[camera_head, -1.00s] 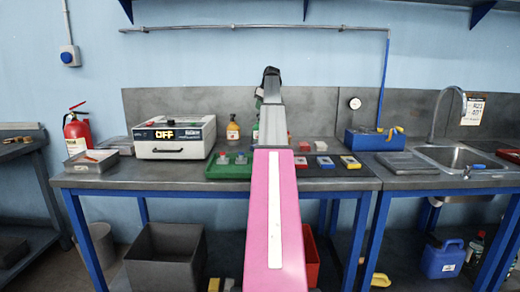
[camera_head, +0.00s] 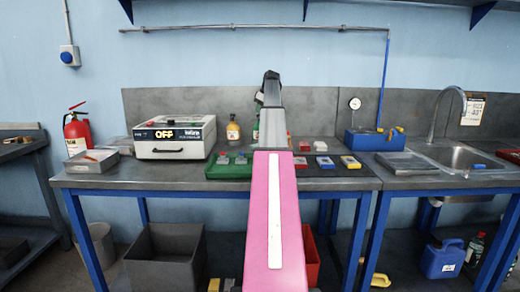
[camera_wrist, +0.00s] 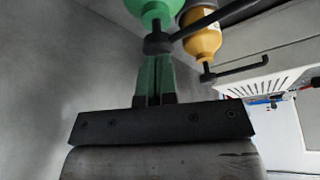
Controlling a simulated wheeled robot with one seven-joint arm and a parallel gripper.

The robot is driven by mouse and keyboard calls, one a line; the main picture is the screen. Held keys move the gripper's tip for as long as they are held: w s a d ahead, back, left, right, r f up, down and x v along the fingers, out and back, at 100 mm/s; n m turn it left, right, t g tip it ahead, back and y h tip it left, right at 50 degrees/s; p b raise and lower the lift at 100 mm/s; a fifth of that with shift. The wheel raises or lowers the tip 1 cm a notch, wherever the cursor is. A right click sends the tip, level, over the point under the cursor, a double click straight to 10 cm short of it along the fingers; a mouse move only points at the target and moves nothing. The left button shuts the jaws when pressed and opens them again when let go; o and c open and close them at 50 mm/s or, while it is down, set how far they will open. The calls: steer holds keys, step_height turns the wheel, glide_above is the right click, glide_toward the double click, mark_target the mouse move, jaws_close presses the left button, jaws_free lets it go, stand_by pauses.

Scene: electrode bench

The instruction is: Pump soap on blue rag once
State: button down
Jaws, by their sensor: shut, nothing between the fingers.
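In the wrist view, my gripper (camera_wrist: 154,58) is shut with nothing between its green fingers. Its tips are right at the black pump head (camera_wrist: 158,43) of a green bottle (camera_wrist: 150,9); I cannot tell whether they touch it. In the head view, that green bottle (camera_head: 256,134) stands on the bench's back part, mostly hidden behind my arm. An orange-yellow pump bottle (camera_wrist: 201,40) is beside it, and it also shows in the head view (camera_head: 233,131). I cannot make out a blue rag in either view; my arm hides part of the bench.
A white device reading OFF (camera_head: 175,138) stands left of the bottles. A green tray (camera_head: 228,171) lies in front of them. Several coloured blocks (camera_head: 322,161) sit right of my arm, near a blue box (camera_head: 368,141). A sink (camera_head: 455,156) is at the right.

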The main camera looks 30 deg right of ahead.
steer(key=shift+f, duration=0.55)
steer(key=shift+r, duration=1.55)
steer(key=shift+r, duration=2.95)
